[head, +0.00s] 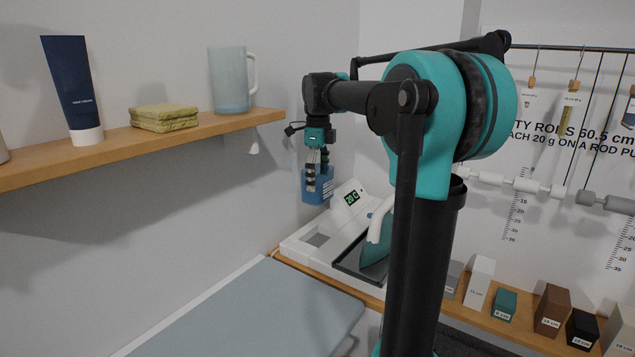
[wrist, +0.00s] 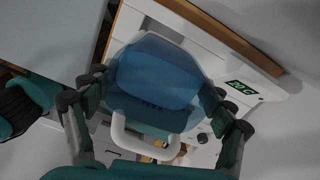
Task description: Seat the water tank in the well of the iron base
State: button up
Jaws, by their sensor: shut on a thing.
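The blue water tank (head: 318,188) hangs in my gripper (head: 318,163), above the left part of the iron base. In the wrist view the tank (wrist: 155,75) sits between the two fingers of my gripper (wrist: 155,125), with a pale handle loop below it. The white iron base (head: 300,247) stands on the wooden shelf, with a grey square patch (head: 318,240) on its left part and a display reading 20 C (head: 352,197) at its back. The tank is apart from the base. The teal iron (head: 376,245) rests on the base's dark plate, partly hidden by my arm.
A wooden wall shelf (head: 150,140) at left holds a hand cream tube (head: 73,85), sponges (head: 163,117) and a mug (head: 229,80). A grey-blue ironing board (head: 250,315) lies in front. Several labelled blocks (head: 480,283) stand at right, below hanging rods.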

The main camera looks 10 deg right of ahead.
aim_at(318, 190)
notch_tip(318, 190, down, 16)
jog(key=shift+r, duration=0.2)
dwell(0.4)
jog(key=o, duration=1.5)
jog(key=shift+f, duration=0.1)
jog(key=shift+c, duration=0.2)
notch_tip(318, 190, up, 12)
jog(key=shift+r, duration=0.15)
jog(key=shift+s, duration=0.15)
